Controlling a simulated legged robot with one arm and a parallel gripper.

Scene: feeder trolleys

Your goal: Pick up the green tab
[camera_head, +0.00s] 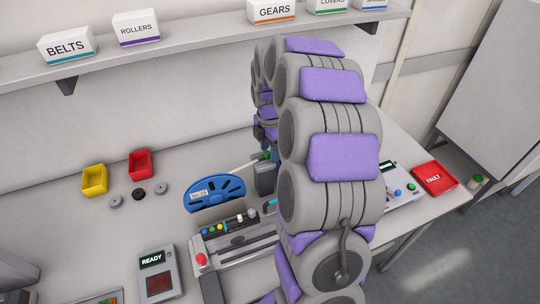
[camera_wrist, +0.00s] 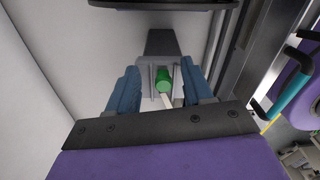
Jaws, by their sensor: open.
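The green tab (camera_wrist: 162,80) is a small green cylinder at the end of a pale rod in the wrist view. It also shows in the head view (camera_head: 267,155), small and partly hidden beside my arm. My gripper (camera_wrist: 159,88) is open, with one blue finger on each side of the tab. Gaps show between the fingers and the tab, and I cannot tell whether the fingertips reach its depth. A grey block stands just beyond the tab in the wrist view. My arm covers much of the gripper area in the head view.
A blue reel (camera_head: 214,193) stands behind a feeder (camera_head: 240,240) with coloured buttons. Yellow (camera_head: 95,180) and red (camera_head: 141,164) bins sit left. A READY panel (camera_head: 160,275) is in front. A red FAULT tray (camera_head: 434,179) lies right. A shelf (camera_head: 185,57) with labelled boxes runs above.

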